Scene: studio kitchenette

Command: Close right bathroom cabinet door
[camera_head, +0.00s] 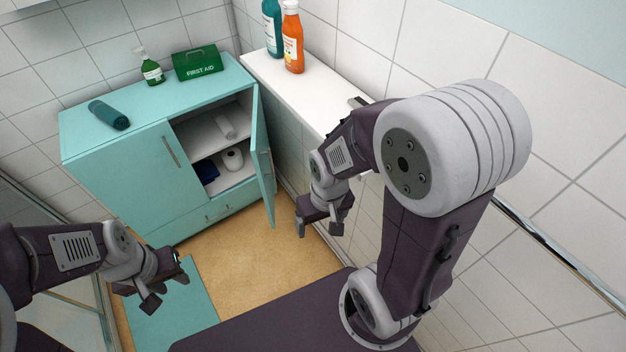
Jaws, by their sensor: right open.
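The teal bathroom cabinet (130,180) stands against the back wall. Its right door (262,165) is swung wide open, jutting toward me and showing the shelves inside. Its left door is shut. My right gripper (319,229) is open and empty, to the right of the open door and apart from it. My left gripper (166,288) is open and empty at the lower left, in front of the cabinet and away from the doors.
Toilet rolls (233,159) and a dark blue cloth (207,171) lie inside the cabinet. A green soap bottle (151,70), a first aid box (197,63) and a rolled towel (109,115) are on top. A white ledge (300,88) with two bottles runs along the right wall.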

